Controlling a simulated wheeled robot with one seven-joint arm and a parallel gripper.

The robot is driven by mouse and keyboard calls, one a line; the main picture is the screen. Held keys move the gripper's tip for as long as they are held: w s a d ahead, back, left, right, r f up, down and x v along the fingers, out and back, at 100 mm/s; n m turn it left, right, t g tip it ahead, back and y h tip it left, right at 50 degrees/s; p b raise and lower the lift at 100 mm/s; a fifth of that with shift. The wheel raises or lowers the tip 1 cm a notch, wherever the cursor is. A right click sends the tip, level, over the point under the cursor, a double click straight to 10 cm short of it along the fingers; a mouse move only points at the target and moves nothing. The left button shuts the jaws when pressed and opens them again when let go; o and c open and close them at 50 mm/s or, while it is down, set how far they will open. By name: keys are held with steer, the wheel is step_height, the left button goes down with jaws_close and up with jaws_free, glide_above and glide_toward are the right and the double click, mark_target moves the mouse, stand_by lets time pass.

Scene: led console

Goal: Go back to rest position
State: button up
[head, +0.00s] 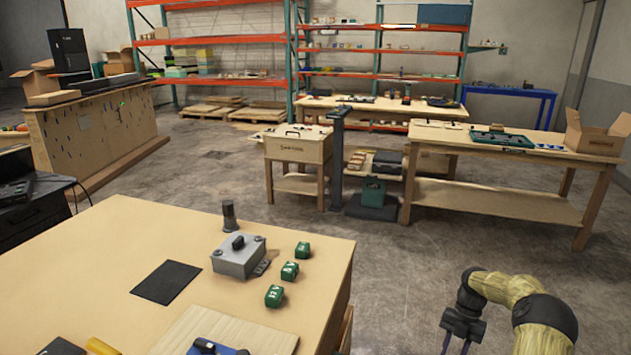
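My gripper (456,345) hangs at the bottom right, pointing down, at the end of my tan and black arm. It is off the table, over the concrete floor to the right of it. Its two dark fingers stand apart with nothing visible between them; the bottom edge of the picture cuts off the tips. A grey box (236,260) with a black handle or switch on top sits on the near wooden table (110,235). Three small green blocks (290,271) stand in a row to its right.
A dark cylinder (229,214), a black mat (167,283), a light wooden board (262,338) and a yellow cylinder (102,347) are also on the near table. Workbenches (500,198) and orange shelves (215,41) stand farther back. Floor (400,260) between the near table and benches is clear.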

step_height(320, 180, up, 6)
steer(key=p, duration=0.5)
steer(key=shift+r, duration=0.25)
